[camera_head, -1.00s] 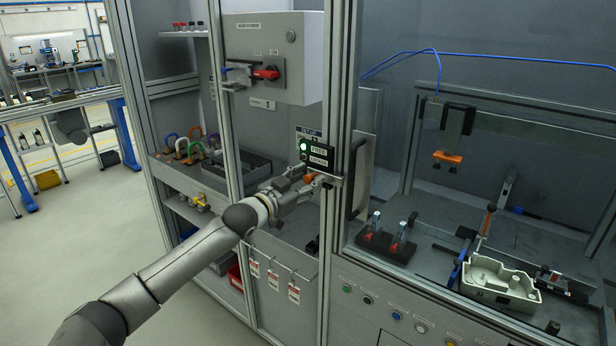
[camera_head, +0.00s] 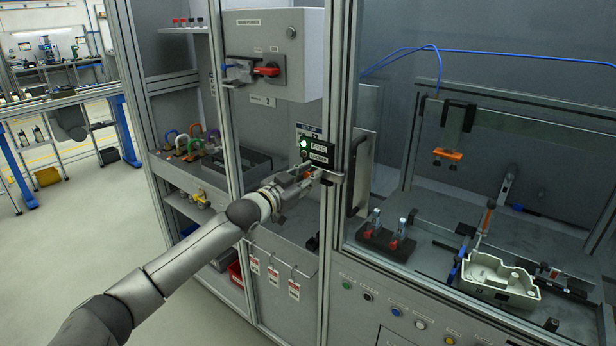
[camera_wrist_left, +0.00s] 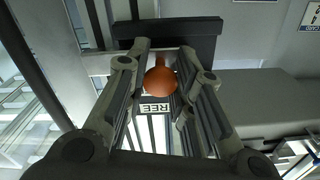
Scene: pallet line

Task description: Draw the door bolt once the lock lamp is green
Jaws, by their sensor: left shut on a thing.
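The door bolt's orange knob (camera_wrist_left: 160,80) sits between the fingers of my left gripper (camera_head: 310,177), which is shut on it at the door post. Much of the bolt is hidden by the fingers in the head view. Just above is the lock lamp panel (camera_head: 320,152) with FREE and LOCKED labels. The lock lamp (camera_head: 304,143) beside FREE is lit green. Part of the FREE label (camera_wrist_left: 154,107) also shows between the fingers in the left wrist view. My right gripper is not in view.
A grey cabinet with a red switch (camera_head: 267,69) hangs to the upper left. Coloured padlocks (camera_head: 183,143) stand on a shelf, and tags (camera_head: 273,278) hang below my arm. Behind the glass are a pale casting (camera_head: 498,283) and a fixture.

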